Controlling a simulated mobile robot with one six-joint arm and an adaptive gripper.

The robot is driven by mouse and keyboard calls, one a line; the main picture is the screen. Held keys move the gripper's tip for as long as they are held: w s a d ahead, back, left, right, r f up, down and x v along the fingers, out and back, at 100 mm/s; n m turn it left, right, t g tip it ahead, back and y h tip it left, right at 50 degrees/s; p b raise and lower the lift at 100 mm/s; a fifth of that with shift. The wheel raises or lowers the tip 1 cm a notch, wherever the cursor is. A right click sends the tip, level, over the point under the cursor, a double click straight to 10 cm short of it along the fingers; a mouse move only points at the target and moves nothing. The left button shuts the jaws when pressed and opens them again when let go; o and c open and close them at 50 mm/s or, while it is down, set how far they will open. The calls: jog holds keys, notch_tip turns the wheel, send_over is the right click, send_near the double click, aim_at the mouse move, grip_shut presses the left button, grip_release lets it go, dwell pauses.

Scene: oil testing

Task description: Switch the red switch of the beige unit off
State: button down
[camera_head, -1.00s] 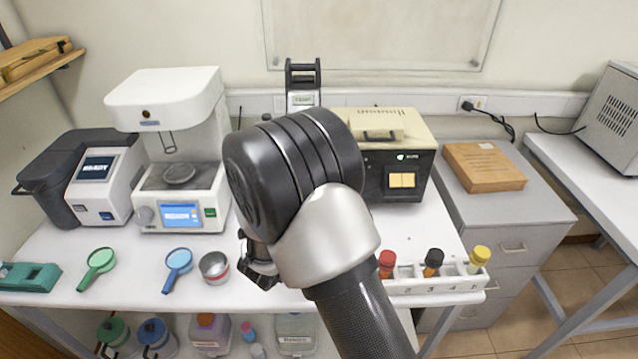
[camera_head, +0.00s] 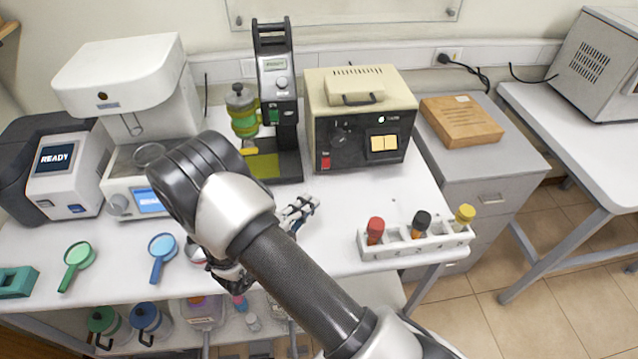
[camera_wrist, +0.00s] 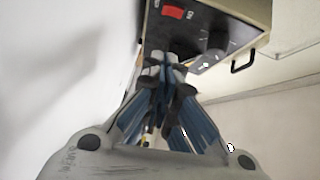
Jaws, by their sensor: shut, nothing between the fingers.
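The beige unit (camera_head: 358,90) stands at the back of the white table, its dark front panel facing forward. Its red switch (camera_head: 326,162) is at the lower left of that panel. In the wrist view the red switch (camera_wrist: 173,12) shows near the top, beside a dark knob; its on or off position is too small to tell. My gripper (camera_head: 308,202) is over the table, in front of and below the unit, apart from the switch. In the wrist view my gripper (camera_wrist: 164,62) has its fingertips together, shut and empty, pointing toward the panel.
A dark stand with a green jar (camera_head: 243,118) is left of the unit. A white rack (camera_head: 414,243) with capped vials is at the table's front right. A wooden box (camera_head: 461,122) lies on the grey cabinet. Table between the unit and rack is clear.

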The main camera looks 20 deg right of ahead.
aim_at(326, 163)
jog(key=b+x, duration=0.1)
jog(key=x, duration=0.9)
jog(key=shift+s, duration=0.1)
jog(key=w, duration=0.2)
jog(key=w+b, duration=0.1)
jog(key=shift+w+d+f, duration=0.1)
jog(key=shift+d+f, duration=0.15)
jog(key=shift+d, duration=0.05)
jog(key=shift+w+d, duration=0.1)
jog(key=shift+w, duration=0.2)
jog(key=shift+w+f+b, duration=0.25)
jog(key=shift+f+b, duration=0.1)
jog(key=shift+b, duration=0.85)
jog(key=shift+w+r+m+h, duration=0.1)
jog(key=shift+r+m+h, duration=0.15)
jog(key=shift+m+h, duration=0.05)
jog(key=shift+f, duration=0.15)
